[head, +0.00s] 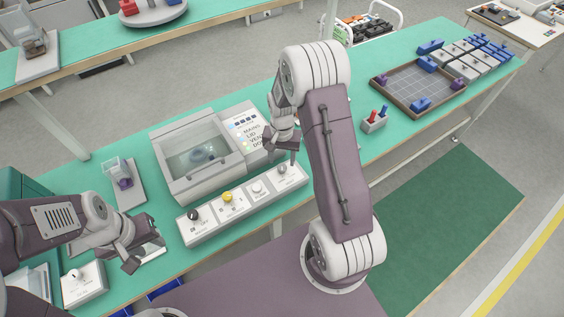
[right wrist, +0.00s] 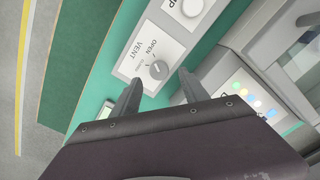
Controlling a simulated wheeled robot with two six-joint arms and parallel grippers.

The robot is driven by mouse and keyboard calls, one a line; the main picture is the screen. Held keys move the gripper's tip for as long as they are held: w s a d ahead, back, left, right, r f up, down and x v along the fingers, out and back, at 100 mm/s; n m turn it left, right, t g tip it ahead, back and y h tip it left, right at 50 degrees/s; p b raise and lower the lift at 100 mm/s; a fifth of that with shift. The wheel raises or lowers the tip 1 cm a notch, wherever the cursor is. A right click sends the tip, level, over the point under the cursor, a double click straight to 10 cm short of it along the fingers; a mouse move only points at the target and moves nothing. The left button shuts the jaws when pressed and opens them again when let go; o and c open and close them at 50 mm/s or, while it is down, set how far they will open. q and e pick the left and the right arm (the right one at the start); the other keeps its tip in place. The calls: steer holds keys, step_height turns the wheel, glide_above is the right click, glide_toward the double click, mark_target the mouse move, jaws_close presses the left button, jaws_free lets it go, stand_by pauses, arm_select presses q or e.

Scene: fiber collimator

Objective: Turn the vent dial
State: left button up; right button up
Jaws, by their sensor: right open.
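The vent dial (right wrist: 158,70) is a round grey knob on a white plate marked VENT and OPEN in the right wrist view. In the head view the dial (head: 282,169) sits at the right end of a long control panel (head: 215,228). My right gripper (head: 281,151) is above that end of the panel, pointing down. In the right wrist view its open fingers (right wrist: 160,76) appear on either side of the dial; I cannot tell whether they touch it. My left gripper (head: 144,254) is at the lower left with its fingers apart, away from the dial.
The panel also holds a black knob (head: 193,215), a yellow button (head: 227,197) and a white button (head: 257,187). A lidded chamber machine (head: 170,138) stands right behind it. A holder with red and blue pegs (head: 374,122) and a brown tray (head: 397,101) are further right.

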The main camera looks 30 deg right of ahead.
mark_target(282, 166)
step_height(282, 166, up, 6)
steer(key=shift+s, duration=0.1)
stand_by(0.4)
steer(key=s+a+r+n, duration=0.1)
steer(key=s+a+n, duration=0.2)
steer(key=s, duration=0.3)
steer(key=s+a+r+n+t, duration=0.1)
steer(key=s+a+r+n, duration=0.1)
steer(key=s+a+n, duration=0.2)
steer(key=s, duration=0.3)
steer(key=shift+a, duration=0.15)
steer(key=shift+s+r, duration=0.1)
steer(key=shift+s, duration=0.15)
steer(key=shift+w, duration=0.15)
